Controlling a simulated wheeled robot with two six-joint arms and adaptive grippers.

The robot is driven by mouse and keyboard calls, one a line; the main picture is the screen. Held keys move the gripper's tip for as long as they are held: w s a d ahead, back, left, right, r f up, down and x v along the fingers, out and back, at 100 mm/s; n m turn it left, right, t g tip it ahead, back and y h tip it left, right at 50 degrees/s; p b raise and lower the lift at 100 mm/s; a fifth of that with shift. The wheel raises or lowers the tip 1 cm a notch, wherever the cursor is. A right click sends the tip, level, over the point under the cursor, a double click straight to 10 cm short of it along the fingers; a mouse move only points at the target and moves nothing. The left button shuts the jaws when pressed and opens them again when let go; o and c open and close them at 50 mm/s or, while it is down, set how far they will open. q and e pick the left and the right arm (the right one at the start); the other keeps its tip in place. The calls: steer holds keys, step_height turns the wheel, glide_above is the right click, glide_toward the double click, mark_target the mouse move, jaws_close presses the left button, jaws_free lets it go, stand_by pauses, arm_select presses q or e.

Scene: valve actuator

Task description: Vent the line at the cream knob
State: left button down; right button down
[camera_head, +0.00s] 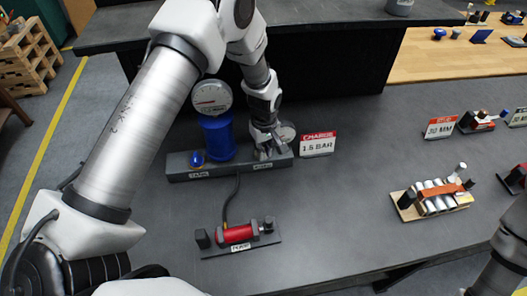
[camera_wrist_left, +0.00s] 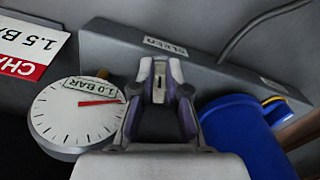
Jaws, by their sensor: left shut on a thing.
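My left gripper (camera_head: 264,153) is over the right end of a long grey block (camera_head: 220,167), pointing down. In the left wrist view its fingers (camera_wrist_left: 159,90) are shut on a small pale piece, the cream knob (camera_wrist_left: 158,72), which they mostly hide. A label reading like BLEED (camera_wrist_left: 165,46) is on the block beside the fingertips. A round white gauge (camera_wrist_left: 75,112) with a red needle and a 1.0 BAR tag is close beside the gripper. A blue cylinder (camera_head: 216,136) and a small blue knob (camera_head: 197,158) stand on the block's left part. My right gripper is not in view.
A larger gauge (camera_head: 211,97) is above the blue cylinder. A CHARGE 1.5 BAR sign (camera_head: 318,144) stands right of the block. A hose runs to a red cylinder (camera_head: 236,234) in front. A rack of pale cylinders (camera_head: 433,197) is at right. The bench between is clear.

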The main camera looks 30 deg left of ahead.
arm_select(q)
steer(key=shift+w+d+f+n+b, duration=0.1)
steer(key=shift+w+n+b, duration=0.1)
steer(key=shift+n, duration=0.9)
steer(key=shift+w+d+n+b, duration=0.1)
steer(key=shift+n+b, duration=0.05)
steer(key=shift+n, duration=0.95)
steer(key=c, duration=1.4)
jaws_free()
steer(key=shift+o, duration=1.1)
steer(key=shift+w+a, duration=0.1)
steer(key=shift+a, duration=0.15)
step_height(320, 180, up, 8)
steer(key=shift+f, duration=0.1)
